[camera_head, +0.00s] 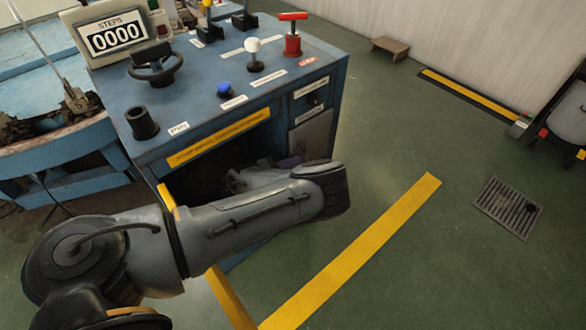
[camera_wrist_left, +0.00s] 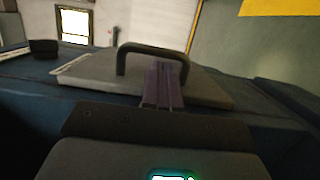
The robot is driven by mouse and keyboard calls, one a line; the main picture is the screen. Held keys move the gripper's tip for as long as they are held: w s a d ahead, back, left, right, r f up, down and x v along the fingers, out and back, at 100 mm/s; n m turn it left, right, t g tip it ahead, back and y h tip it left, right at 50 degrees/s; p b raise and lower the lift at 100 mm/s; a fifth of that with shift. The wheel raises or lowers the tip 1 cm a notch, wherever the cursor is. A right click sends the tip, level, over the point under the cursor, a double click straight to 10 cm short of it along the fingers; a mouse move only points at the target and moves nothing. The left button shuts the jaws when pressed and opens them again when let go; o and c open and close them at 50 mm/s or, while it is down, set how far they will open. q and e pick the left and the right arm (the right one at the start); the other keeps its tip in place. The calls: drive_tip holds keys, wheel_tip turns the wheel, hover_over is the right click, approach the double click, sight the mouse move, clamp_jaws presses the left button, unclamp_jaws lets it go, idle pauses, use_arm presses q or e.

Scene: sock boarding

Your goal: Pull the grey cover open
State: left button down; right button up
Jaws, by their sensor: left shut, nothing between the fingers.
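The grey cover (camera_head: 312,136) is on the front of the blue cabinet, at its right side below two white labels. My arm hides its lower part. In the left wrist view the cover (camera_wrist_left: 95,75) is a flat grey panel with a black arched handle (camera_wrist_left: 150,48). My left gripper (camera_wrist_left: 163,66) has purple fingers, shut together with nothing between them. Their tips are at the handle's arch, near its right leg. I cannot tell whether they touch it or reach behind it. In the head view the left gripper (camera_head: 289,161) is mostly hidden behind my arm.
The cabinet (camera_head: 190,85) carries a steering wheel (camera_head: 155,65), a red-handled control (camera_head: 292,35), knobs and a step display reading 0000. A dark opening lies left of the cover.

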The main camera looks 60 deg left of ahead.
use_arm(q)
drive_tip(key=shift+w+r+b, duration=0.1)
drive_tip(key=shift+w+b, duration=0.1)
drive_tip(key=shift+b, duration=0.1)
idle(0.4)
